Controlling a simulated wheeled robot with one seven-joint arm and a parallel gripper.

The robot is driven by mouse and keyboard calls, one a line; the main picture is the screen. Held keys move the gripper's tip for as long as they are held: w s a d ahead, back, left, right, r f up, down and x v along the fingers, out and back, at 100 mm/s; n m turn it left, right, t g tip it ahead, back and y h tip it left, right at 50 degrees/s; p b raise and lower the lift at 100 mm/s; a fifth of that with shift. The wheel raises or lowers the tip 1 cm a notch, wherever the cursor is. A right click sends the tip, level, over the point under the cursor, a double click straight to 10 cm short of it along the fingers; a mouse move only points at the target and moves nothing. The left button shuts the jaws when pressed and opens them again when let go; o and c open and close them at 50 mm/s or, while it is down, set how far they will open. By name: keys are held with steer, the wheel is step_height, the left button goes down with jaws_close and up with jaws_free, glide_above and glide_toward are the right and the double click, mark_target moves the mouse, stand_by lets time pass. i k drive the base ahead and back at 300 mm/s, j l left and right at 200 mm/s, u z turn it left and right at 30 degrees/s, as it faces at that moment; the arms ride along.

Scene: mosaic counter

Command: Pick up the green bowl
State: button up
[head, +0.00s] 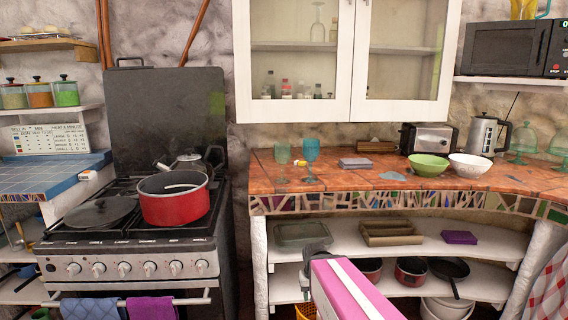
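The green bowl (427,166) stands upright on the tiled counter, right of centre in the head view. It looks empty. A white speckled bowl (470,166) stands close to its right. I cannot make out my gripper or its fingers in this view. Nothing is touching the green bowl from above or in front.
A toaster (430,138) and kettle (483,134) stand behind the bowls. The tiled counter (345,180) is mostly clear in front. Shelves below hold pans. A stove (130,260) with a red pot stands left.

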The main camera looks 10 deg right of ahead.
mark_target(428, 166)
steer(key=z, duration=1.25)
